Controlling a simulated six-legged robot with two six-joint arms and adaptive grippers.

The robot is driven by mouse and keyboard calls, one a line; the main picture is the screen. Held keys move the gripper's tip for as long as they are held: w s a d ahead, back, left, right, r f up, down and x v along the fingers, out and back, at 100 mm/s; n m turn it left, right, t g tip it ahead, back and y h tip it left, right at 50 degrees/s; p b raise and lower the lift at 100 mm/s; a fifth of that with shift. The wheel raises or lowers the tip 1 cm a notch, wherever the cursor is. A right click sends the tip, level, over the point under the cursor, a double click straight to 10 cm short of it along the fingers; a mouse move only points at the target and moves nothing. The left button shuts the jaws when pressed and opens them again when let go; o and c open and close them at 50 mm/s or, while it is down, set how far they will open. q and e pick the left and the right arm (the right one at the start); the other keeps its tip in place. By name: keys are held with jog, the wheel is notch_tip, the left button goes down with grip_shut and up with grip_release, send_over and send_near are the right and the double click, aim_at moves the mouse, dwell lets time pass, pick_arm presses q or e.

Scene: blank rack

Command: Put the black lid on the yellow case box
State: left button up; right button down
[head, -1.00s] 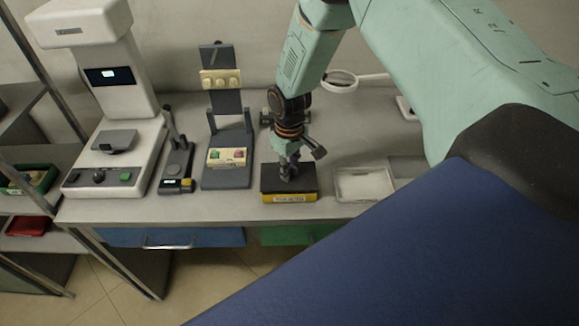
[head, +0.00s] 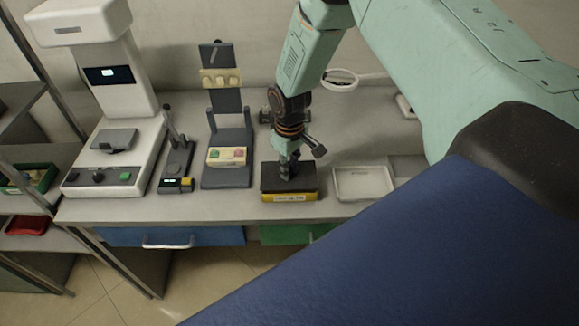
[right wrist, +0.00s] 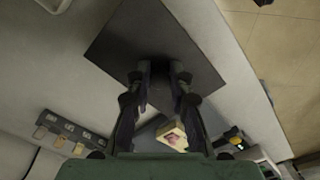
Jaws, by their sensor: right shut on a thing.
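The yellow case box (head: 290,197) stands on the bench near its front edge, its yellow front with a label showing. The black lid (head: 305,182) is a flat dark plate right over the box; in the head view it looks slightly tilted, and I cannot tell whether it is fully seated. It also shows in the right wrist view (right wrist: 155,35) as a dark square. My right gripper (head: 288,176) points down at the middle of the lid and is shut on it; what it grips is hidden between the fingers. The inside of the box is hidden. My left gripper is not in view.
A white tray (head: 363,183) is right of the box. Left of it stand a dark stand (head: 227,178) with a small cream box, a small black device (head: 177,165) and a large white instrument (head: 120,150). A magnifier (head: 341,80) is behind.

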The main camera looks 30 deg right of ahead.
dwell(0.4)
jog(key=shift+f, duration=0.35)
jog(key=shift+f+b, duration=0.5)
jog(key=shift+b, duration=0.05)
jog(key=c, duration=1.1)
grip_release()
notch_tip(320, 180, up, 12)
jog(key=shift+r, duration=0.1)
